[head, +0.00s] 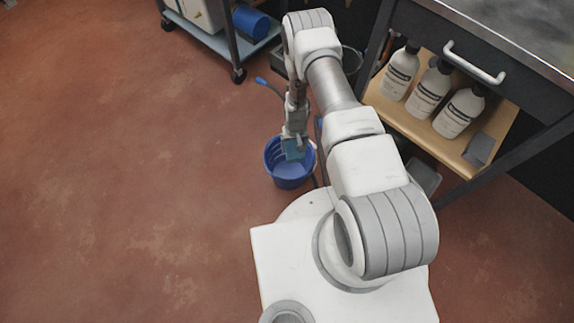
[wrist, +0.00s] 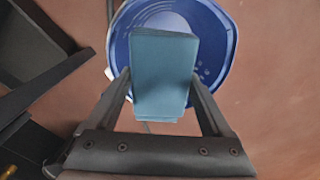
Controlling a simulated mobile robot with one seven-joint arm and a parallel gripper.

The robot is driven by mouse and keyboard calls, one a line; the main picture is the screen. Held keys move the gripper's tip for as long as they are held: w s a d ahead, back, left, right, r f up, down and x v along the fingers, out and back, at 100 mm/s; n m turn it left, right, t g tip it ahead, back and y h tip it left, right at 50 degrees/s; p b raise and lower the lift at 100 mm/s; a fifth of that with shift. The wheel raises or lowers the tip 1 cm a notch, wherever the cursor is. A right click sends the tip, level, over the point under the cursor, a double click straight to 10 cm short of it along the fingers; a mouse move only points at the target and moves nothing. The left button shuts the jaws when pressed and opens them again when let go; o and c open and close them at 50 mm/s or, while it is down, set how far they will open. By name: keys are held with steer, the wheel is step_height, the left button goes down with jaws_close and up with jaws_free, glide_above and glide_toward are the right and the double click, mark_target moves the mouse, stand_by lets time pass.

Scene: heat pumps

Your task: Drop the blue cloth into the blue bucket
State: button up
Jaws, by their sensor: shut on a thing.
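The blue bucket (head: 288,172) stands on the red-brown floor in front of my base in the head view. It also shows in the wrist view (wrist: 222,40), open side toward the camera. My gripper (wrist: 160,88) is shut on the folded blue cloth (wrist: 164,62). The cloth hangs over the bucket's opening and covers much of the bucket's inside in the wrist view. In the head view my gripper (head: 294,138) points down, with the cloth (head: 292,150) at the bucket's mouth. I cannot tell whether the cloth's lower end is below the rim.
A dark workbench (head: 520,45) stands at the right, with white bottles (head: 428,92) on its wooden shelf (head: 470,150). A wheeled cart (head: 215,38) carries a blue container (head: 251,22) at the back. The floor at the left (head: 120,170) is clear.

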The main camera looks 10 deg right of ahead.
step_height(320, 180, down, 4)
steer(key=shift+f+b, duration=0.2)
steer(key=shift+b, duration=1.05)
steer(key=o, duration=1.1)
step_height(320, 180, up, 18)
steer(key=p, duration=0.6)
steer(key=shift+f+p, duration=0.25)
steer(key=shift+p, duration=0.1)
